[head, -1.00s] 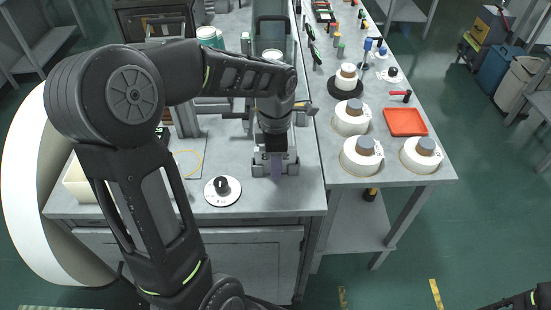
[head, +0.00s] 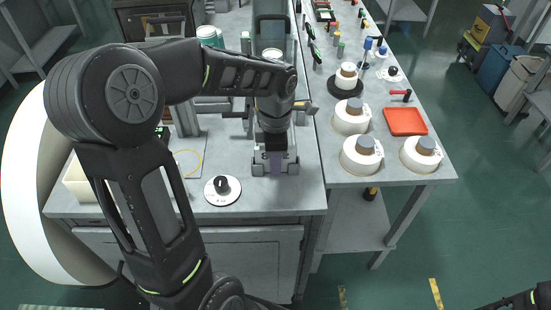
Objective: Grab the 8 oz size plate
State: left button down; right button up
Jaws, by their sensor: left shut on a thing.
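My left gripper (head: 275,167) points down over the front right of the left bench (head: 245,202). It is shut on a small purplish piece (head: 276,159), mostly hidden by its grey fingers. I cannot tell what this piece is. A round white plate with a black knob (head: 222,190) lies flat on the bench, left of and nearer than the gripper, apart from it. Its dark marking is too small to read surely. A similar white disc with a dark knob (head: 390,74) lies on the right bench. Only part of my right arm shows, bottom right; its gripper is out of view.
A pale bin (head: 77,185) stands at the left, partly behind my arm.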

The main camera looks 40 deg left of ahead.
pick_arm(q)
jog(key=shift+r, duration=0.1)
notch_tip(320, 180, up, 10)
jog(key=shift+f+b, duration=0.1)
jog(key=shift+b, duration=0.7)
